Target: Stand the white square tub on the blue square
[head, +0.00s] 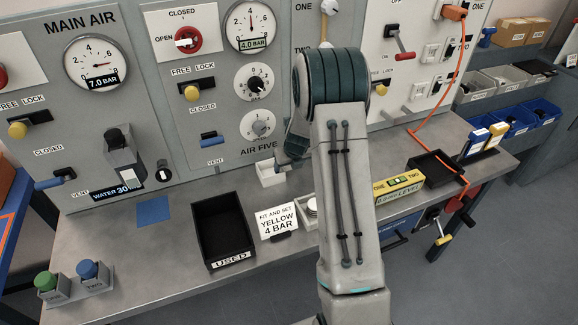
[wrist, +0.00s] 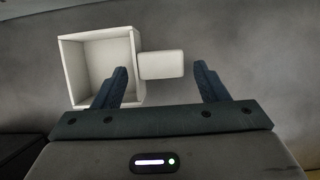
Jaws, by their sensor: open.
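The white square tub (head: 268,178) stands on the grey bench near the panel's foot, partly hidden by my gripper and arm in the head view. In the wrist view the tub (wrist: 137,65) is open and looks empty, with a flat white tab (wrist: 161,65) on its right side. My gripper (wrist: 161,67) is open, its fingers on either side of the tab in the picture; the left finger overlaps the tub's right wall. I cannot tell whether they touch. The blue square (head: 152,210) lies flat and bare on the bench at left.
A black USED tray (head: 246,252) and a white instruction card (head: 276,222) stand in front of the tub. A yellow level (head: 399,188) and a black tray (head: 418,165) are at right. Green and blue buttons (head: 68,284) sit front left. The WATER fitting (head: 124,160) stands behind the blue square.

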